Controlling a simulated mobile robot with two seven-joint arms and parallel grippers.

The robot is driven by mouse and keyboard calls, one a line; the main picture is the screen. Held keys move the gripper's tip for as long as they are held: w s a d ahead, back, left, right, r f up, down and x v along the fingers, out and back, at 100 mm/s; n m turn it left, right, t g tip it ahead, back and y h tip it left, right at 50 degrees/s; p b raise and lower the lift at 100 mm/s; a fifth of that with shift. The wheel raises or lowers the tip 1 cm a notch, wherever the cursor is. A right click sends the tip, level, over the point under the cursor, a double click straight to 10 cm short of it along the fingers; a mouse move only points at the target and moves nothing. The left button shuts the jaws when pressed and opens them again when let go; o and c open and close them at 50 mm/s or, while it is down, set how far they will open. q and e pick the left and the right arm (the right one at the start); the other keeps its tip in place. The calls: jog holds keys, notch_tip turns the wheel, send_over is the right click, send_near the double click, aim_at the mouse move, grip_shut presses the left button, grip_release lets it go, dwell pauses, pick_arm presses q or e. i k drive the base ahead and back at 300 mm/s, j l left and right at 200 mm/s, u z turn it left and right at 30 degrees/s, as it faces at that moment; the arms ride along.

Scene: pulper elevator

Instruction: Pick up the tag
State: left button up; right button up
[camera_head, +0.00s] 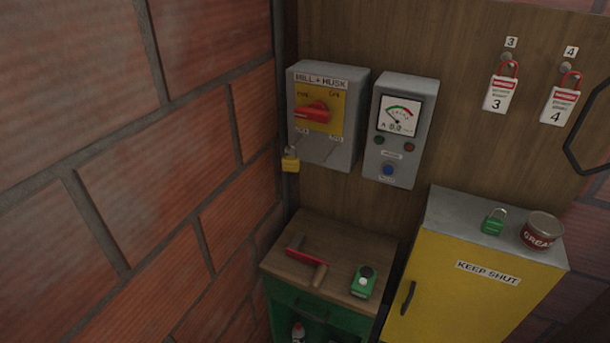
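Two white tags with red headers and red loops hang from pegs on the wooden back board at upper right. One tag (497,97) bears the number 3 and hangs under a small "3" label. The other tag (559,107) bears the number 4, hangs slightly tilted under a "4" label and is nearer the right edge. Neither of my grippers shows in the head view.
A grey switch box (341,145) with a red knob and a meter box (400,150) are on the board. A yellow padlock (290,163) hangs at left. A yellow cabinet (460,312) carries a green padlock (492,226) and a grease tin (541,233). A wooden-topped bench (335,245) holds tools.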

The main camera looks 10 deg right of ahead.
aim_at(501, 90)
jog(key=k+l+z, duration=0.1)
jog(key=z, duration=1)
